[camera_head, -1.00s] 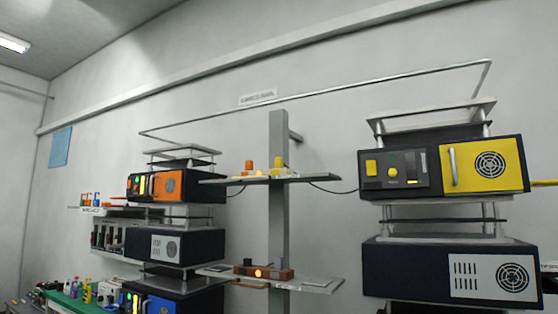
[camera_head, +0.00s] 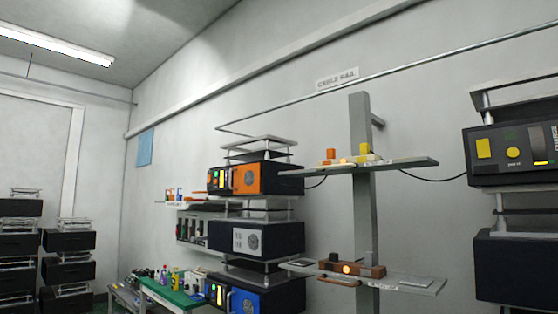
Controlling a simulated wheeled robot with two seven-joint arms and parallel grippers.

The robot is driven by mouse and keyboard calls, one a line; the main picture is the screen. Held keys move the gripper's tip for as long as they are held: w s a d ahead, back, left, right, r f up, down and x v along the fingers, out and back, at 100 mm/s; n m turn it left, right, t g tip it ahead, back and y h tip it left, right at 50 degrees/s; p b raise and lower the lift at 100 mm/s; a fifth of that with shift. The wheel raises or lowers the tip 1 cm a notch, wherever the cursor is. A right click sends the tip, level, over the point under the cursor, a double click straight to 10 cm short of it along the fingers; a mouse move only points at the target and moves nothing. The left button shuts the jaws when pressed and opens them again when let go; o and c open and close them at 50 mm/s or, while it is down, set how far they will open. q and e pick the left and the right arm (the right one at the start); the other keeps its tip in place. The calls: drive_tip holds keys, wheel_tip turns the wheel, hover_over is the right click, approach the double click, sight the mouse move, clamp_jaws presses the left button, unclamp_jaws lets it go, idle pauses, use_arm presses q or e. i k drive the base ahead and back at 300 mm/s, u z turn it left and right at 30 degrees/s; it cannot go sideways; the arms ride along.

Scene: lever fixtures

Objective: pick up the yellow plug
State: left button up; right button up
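A yellow plug-like block (camera_head: 364,149) stands upright on the upper shelf (camera_head: 415,163) of the grey post. An orange block (camera_head: 331,155) stands to its left, with small orange and yellow pieces around them. Black cables hang from both ends of this shelf. It is too small to tell the plug's exact shape. Neither of my grippers shows in the head view.
The grey post (camera_head: 360,215) also bears a lower shelf (camera_head: 415,284) with a brown block (camera_head: 352,268). An orange-fronted machine (camera_head: 262,178) stands left, a yellow-buttoned machine (camera_head: 510,152) right. A green-topped bench (camera_head: 172,293) is at lower left, with dark drawer racks beyond.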

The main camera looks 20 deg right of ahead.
sight(364, 148)
drive_tip(key=u, duration=0.45)
drive_tip(key=i, duration=1.4)
drive_tip(key=z, duration=1)
drive_tip(key=i, duration=0.8)
drive_tip(key=z, duration=0.9)
